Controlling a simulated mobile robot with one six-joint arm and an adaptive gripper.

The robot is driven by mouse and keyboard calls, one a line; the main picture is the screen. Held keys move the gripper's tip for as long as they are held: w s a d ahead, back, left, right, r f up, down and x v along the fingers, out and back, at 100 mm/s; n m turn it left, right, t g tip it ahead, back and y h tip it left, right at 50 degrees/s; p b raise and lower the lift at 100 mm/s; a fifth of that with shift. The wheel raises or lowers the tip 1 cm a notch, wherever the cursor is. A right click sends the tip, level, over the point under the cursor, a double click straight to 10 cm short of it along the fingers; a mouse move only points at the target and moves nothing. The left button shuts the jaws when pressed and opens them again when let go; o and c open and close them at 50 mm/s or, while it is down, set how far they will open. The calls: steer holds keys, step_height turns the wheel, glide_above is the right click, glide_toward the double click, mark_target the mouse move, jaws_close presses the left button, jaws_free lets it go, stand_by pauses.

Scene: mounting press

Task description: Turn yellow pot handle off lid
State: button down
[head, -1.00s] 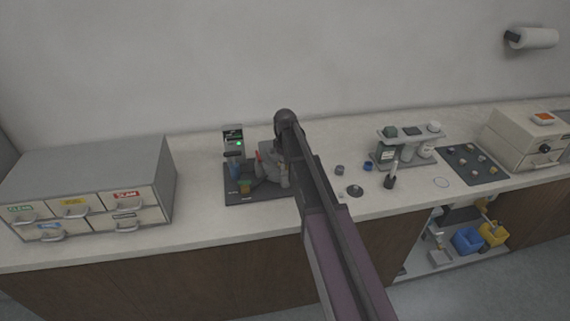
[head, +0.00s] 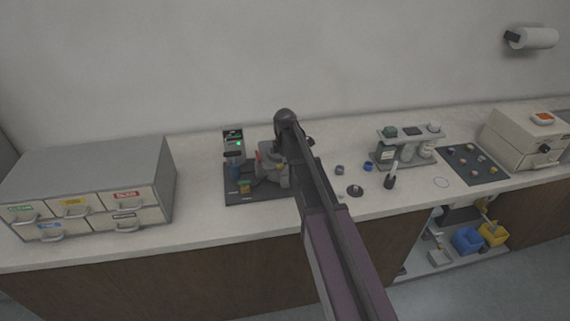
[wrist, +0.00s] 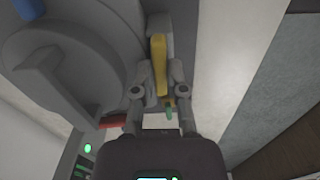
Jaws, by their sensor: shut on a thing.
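The yellow handle (wrist: 159,62) stands between the two fingers of my gripper (wrist: 160,72) in the wrist view, and the fingers are shut on it. Left of it is a large round grey lid (wrist: 85,50) with a raised grey bar (wrist: 45,78) across its top. A red part (wrist: 114,121) shows below the lid's edge. In the head view the grey press body (head: 268,165) sits on a dark base plate (head: 245,196), with my arm in front of its right side. My gripper and the held handle cannot be made out there.
A drawer cabinet (head: 90,185) is left. A bottle rack (head: 410,135) and small pots stand right.

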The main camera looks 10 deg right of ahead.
steer(key=shift+s+n, duration=0.1)
steer(key=shift+n, duration=0.2)
steer(key=c, duration=0.7)
jaws_free()
